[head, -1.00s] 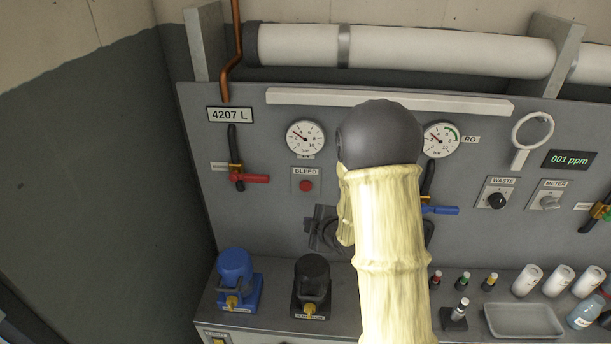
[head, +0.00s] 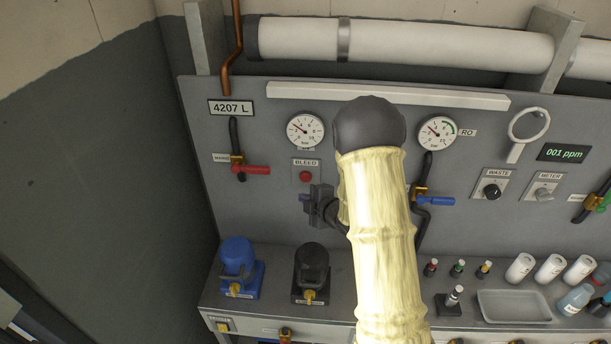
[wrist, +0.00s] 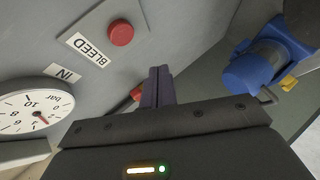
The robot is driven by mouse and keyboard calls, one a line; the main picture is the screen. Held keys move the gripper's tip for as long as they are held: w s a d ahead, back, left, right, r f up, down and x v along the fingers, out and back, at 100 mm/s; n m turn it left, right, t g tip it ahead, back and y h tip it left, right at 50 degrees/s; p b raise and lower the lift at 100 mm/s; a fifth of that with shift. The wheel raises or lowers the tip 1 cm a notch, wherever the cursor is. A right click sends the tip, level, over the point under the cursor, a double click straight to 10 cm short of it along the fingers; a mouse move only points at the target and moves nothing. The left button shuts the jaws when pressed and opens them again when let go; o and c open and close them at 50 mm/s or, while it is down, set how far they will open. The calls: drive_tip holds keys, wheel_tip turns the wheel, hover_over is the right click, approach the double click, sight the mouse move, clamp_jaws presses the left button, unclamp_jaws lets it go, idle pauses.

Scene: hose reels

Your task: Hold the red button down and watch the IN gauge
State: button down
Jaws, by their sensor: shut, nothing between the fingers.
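The red button (head: 305,177) sits on the grey panel under the BLEED label; it also shows in the wrist view (wrist: 121,33), undented as far as I can tell. The IN gauge (head: 305,130) is a round white dial above it, its red needle pointing up and left in the head view. In the wrist view the gauge (wrist: 32,112) is tilted and partly cut off, beside the IN label. My gripper (wrist: 159,72) is shut and empty, its fingertips apart from the button in the picture. In the head view my gripper (head: 306,198) is just below the button, partly hidden by my arm.
A red-handled valve (head: 255,169) is left of the button. A second gauge (head: 437,132) and a blue-handled valve (head: 435,201) are to the right. A blue pump (head: 238,262) and a black pump (head: 312,267) stand on the bench below. The panel around the button is clear.

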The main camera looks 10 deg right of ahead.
sight(302, 180)
drive_tip(key=shift+w+d+p, duration=0.1)
drive_tip(key=shift+w+d, duration=0.2)
drive_tip(key=shift+w, duration=0.55)
drive_tip(key=shift+w+d+p, duration=0.15)
drive_tip(key=shift+w+d, duration=0.1)
drive_tip(key=shift+w, duration=0.65)
drive_tip(key=shift+w+d+p, duration=0.1)
drive_tip(key=shift+w+d, duration=0.2)
drive_tip(key=shift+w, duration=0.55)
drive_tip(key=shift+w, duration=0.1)
drive_tip(key=shift+w+d, duration=0.1)
drive_tip(key=shift+w, duration=0.2)
drive_tip(key=shift+w+d+b, duration=0.2)
drive_tip(key=shift+w+b, duration=0.2)
drive_tip(key=shift+w, duration=0.1)
idle(2.1)
idle(1.5)
drive_tip(key=shift+s+a+b, duration=0.3)
drive_tip(key=shift+s+b, duration=0.3)
drive_tip(key=shift+s, duration=0.3)
